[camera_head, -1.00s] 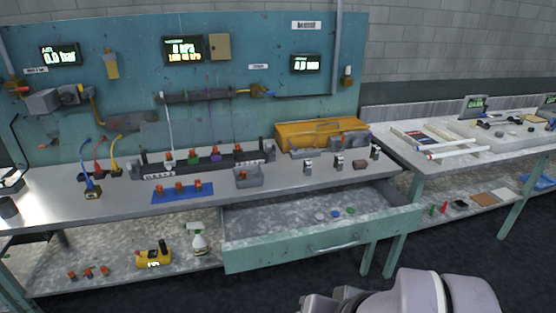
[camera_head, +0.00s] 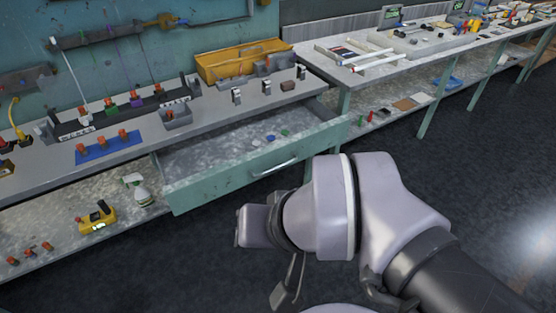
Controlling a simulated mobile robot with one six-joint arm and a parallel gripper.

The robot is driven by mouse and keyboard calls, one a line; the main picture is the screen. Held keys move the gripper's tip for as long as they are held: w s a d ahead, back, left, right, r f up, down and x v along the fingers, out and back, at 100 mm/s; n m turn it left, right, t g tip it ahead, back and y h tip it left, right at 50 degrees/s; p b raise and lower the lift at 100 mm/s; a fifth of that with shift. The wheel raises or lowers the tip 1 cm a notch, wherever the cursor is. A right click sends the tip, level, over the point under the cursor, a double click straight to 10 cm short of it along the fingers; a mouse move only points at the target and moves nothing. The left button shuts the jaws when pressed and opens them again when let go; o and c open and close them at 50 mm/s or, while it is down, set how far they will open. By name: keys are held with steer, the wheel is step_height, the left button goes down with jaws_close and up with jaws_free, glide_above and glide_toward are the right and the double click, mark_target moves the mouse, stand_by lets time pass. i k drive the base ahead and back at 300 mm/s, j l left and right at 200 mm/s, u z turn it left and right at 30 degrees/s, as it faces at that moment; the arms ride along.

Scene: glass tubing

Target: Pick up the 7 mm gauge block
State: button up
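I cannot pick out the 7 mm gauge block; any marking is too small to read. Small grey-and-black upright pieces (camera_head: 236,96) stand on the right part of the main bench, with a brown block (camera_head: 288,86) among them. Another bench at the right holds a grey tray (camera_head: 414,42) with small items. My arm (camera_head: 320,210) fills the lower middle, in front of the benches and apart from them. Dark jointed parts of it (camera_head: 290,282) hang at the bottom edge; whether the gripper is open or shut does not show.
An open drawer (camera_head: 250,168) juts from the main bench, with small blue and green discs inside. A yellow toolbox (camera_head: 240,58) stands at the back of the bench. A lower shelf holds a yellow device (camera_head: 97,220) and a spray bottle (camera_head: 138,192). The dark floor (camera_head: 490,190) at right is clear.

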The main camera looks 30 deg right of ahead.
mark_target(301, 68)
steer(key=i+l+u, duration=0.35)
steer(key=i+l, duration=0.2)
steer(key=l, duration=0.7)
steer(key=i+l+u, duration=0.35)
steer(key=l, duration=1.05)
steer(key=i+l+u, duration=0.2)
steer(key=l+u, duration=0.15)
steer(key=l, duration=1.1)
steer(key=l+u, duration=0.35)
steer(key=l, duration=1.1)
